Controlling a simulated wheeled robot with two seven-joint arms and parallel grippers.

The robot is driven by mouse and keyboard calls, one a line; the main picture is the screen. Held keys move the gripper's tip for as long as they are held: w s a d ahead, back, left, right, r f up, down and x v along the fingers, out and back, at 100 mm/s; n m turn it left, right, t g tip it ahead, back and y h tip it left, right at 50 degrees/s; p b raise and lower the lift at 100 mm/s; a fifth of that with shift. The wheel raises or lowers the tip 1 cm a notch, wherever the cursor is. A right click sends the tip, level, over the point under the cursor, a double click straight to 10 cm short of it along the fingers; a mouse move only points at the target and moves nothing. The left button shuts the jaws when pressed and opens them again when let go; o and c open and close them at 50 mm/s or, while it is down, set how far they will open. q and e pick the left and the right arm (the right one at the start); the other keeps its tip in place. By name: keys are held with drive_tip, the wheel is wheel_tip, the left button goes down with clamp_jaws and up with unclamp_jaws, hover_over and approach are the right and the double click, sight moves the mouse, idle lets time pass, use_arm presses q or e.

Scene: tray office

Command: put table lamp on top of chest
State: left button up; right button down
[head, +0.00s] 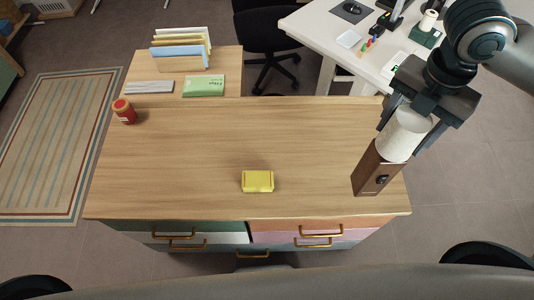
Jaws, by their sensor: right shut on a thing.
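The table lamp (400,136) has a white rounded shade and a brown wooden base (372,172) with a dark knob on its front. My right gripper (412,118) comes in from the upper right and is shut around the white shade. The lamp's base shows against the right end of the chest's wooden top (220,150); I cannot tell whether it touches the top. The chest has coloured drawers with brass handles on its front. My left gripper is not in view.
A yellow block (258,181) lies near the chest's front edge, and a red-lidded jar (124,111) stands at its left. Behind are a file rack (181,52), a green box (204,86) and a white desk (330,30). The middle of the top is clear.

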drive_tip(key=shift+w, duration=0.1)
idle(0.3)
drive_tip(key=w+a+f+p, duration=0.3)
drive_tip(key=w+a+f, duration=0.3)
drive_tip(key=w, duration=0.4)
drive_tip(key=shift+f, duration=0.5)
wheel_tip(320, 180, down, 4)
drive_tip(key=shift+p, duration=1.05)
drive_tip(key=shift+f, duration=0.1)
drive_tip(key=c, duration=0.6)
unclamp_jaws()
drive_tip(key=shift+s, duration=0.1)
